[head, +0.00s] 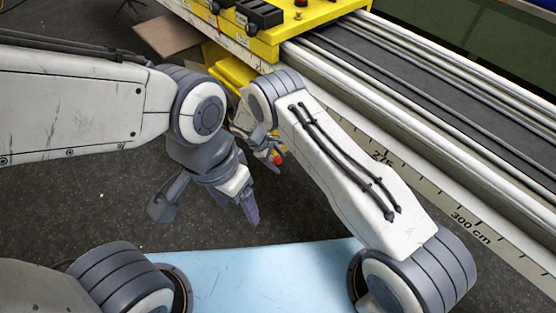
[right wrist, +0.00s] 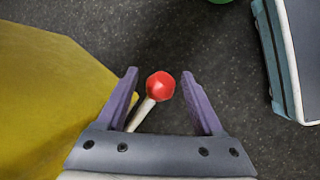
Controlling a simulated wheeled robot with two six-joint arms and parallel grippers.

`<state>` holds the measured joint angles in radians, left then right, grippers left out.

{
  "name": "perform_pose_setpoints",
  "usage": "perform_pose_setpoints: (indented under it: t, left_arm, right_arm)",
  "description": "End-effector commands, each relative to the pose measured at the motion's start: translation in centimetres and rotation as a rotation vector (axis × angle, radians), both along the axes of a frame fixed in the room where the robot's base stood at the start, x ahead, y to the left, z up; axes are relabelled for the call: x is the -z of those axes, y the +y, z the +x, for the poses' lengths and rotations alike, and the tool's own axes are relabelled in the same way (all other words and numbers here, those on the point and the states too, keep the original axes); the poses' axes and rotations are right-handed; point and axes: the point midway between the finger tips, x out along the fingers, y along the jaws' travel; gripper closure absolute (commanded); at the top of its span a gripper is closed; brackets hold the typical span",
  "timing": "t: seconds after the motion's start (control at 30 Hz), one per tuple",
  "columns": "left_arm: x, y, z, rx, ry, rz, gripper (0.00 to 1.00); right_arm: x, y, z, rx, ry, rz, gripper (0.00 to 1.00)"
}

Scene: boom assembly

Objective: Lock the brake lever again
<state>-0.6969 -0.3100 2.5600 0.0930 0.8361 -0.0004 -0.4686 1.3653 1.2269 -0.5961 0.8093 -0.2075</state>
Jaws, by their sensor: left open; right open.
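The brake lever shows in the right wrist view as a red faceted knob (right wrist: 160,86) on a thin white shaft (right wrist: 141,115). The knob also shows small in the head view (head: 278,159), below the yellow carriage. My right gripper (right wrist: 160,75) is open, with one purple finger on each side of the knob and visible gaps on both sides. In the head view, its jaws are partly hidden behind my arm. My left gripper (head: 248,207) is open and empty, hanging over the dark floor to the lower left of the knob.
A yellow carriage (head: 318,27) with black fittings sits on a long rail with a centimetre scale (head: 420,178) running to the lower right. A yellow body (right wrist: 50,100) fills the left of the right wrist view. A brown board (head: 167,34) lies on the floor.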

Motion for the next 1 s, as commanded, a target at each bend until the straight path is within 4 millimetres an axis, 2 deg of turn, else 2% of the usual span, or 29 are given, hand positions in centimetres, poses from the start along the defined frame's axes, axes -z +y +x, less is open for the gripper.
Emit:
perform_pose_setpoints:
  t: [0.13, 0.17, 0.3, 0.33, 1.0]
  left_arm:
    - [0.00, 0.00, 0.00, 0.000, 0.000, 0.000, 0.28]
    - [0.00, 0.00, 0.00, 0.000, 0.000, 0.000, 0.28]
    - [0.00, 0.00, 0.00, 0.000, 0.000, 0.000, 0.28]
    - [0.00, 0.00, 0.00, 0.000, 0.000, 0.000, 0.28]
    - [0.00, 0.00, 0.00, 0.000, 0.000, 0.000, 0.28]
  right_arm:
    - [0.00, 0.02, -0.01, 0.000, 0.000, 0.000, 0.31]
    - [0.00, 0.02, -0.01, 0.000, 0.000, 0.000, 0.39]
    - [-0.02, 0.03, -0.02, 0.000, 0.000, 0.000, 0.92]
    - [-0.02, 0.04, -0.01, 0.000, 0.000, 0.000, 1.00]
    - [-0.08, 0.05, 0.05, -0.001, -0.001, 0.000, 1.00]
